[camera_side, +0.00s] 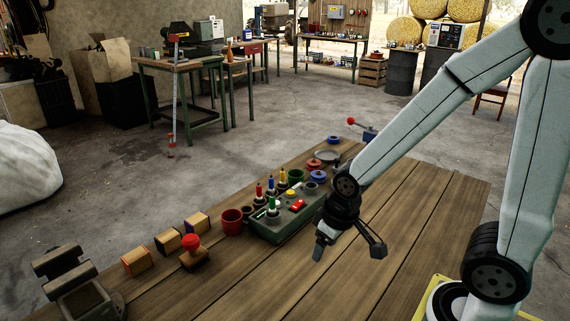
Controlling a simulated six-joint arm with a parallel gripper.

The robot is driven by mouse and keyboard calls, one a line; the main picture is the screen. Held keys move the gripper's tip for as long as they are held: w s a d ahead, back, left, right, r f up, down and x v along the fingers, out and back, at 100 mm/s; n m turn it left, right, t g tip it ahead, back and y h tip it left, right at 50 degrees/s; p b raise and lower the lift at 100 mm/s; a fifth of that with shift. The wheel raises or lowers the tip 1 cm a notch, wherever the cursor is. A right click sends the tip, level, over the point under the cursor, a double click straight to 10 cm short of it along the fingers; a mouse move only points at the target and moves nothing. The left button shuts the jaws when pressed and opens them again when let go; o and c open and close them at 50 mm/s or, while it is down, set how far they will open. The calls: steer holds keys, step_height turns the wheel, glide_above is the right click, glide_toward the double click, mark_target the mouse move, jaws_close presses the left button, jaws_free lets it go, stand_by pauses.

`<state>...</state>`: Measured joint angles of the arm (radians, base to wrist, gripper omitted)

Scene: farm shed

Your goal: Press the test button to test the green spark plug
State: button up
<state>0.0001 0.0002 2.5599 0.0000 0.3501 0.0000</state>
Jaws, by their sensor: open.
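A grey-green tester box (285,228) stands on the wooden bench, left of my gripper. The green spark plug (272,205) stands upright at the left end of the box and seems to sit in its socket. On top of the box are a red part (297,206) and a small yellow part (291,194); I cannot tell which is the test button. My gripper (348,249) is open and empty, fingers spread, above the bench at the right end of the box. It is apart from the green plug. My wrist stands close to the box's right end.
Red, blue and yellow plugs (271,187) stand behind the box. A red cup (232,221), a red-knobbed stamp (193,251), small wooden blocks (137,261) and a vise (78,287) stand to the left. Coloured round dishes (317,176) lie behind. The bench (400,220) is clear at right.

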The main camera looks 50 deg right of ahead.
jaws_close()
stand_by(1.4)
